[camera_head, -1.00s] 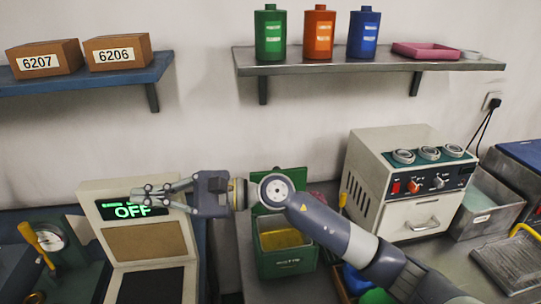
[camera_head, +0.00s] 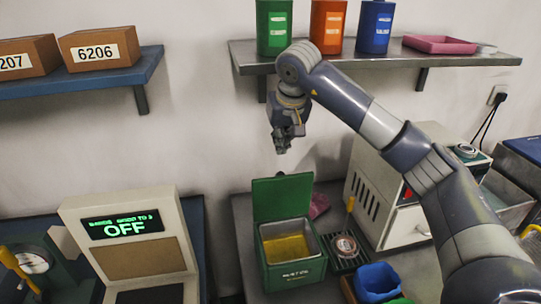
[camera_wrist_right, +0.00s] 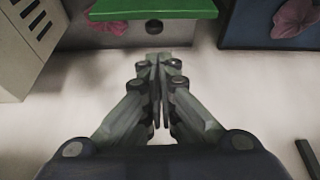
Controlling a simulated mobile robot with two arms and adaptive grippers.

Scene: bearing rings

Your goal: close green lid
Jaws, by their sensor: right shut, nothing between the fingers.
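The green lid (camera_head: 282,197) stands upright, open, at the back of the green box (camera_head: 292,275). Yellow contents (camera_head: 286,248) show inside the box. My right gripper (camera_head: 283,148) hangs above the lid, pointing down, with a clear gap between them. Its fingers are shut and empty. In the right wrist view the shut fingertips (camera_wrist_right: 157,58) lie close below a green edge (camera_wrist_right: 152,8), which looks like the lid, with a dark round knob under it. My left gripper is not in view.
A shelf (camera_head: 400,54) with green, orange and blue bottles is above, behind my right arm. A display panel reading OFF (camera_head: 125,227) stands left of the box. A ring on a small tray (camera_head: 346,262) and a blue bin (camera_head: 377,280) are at its right.

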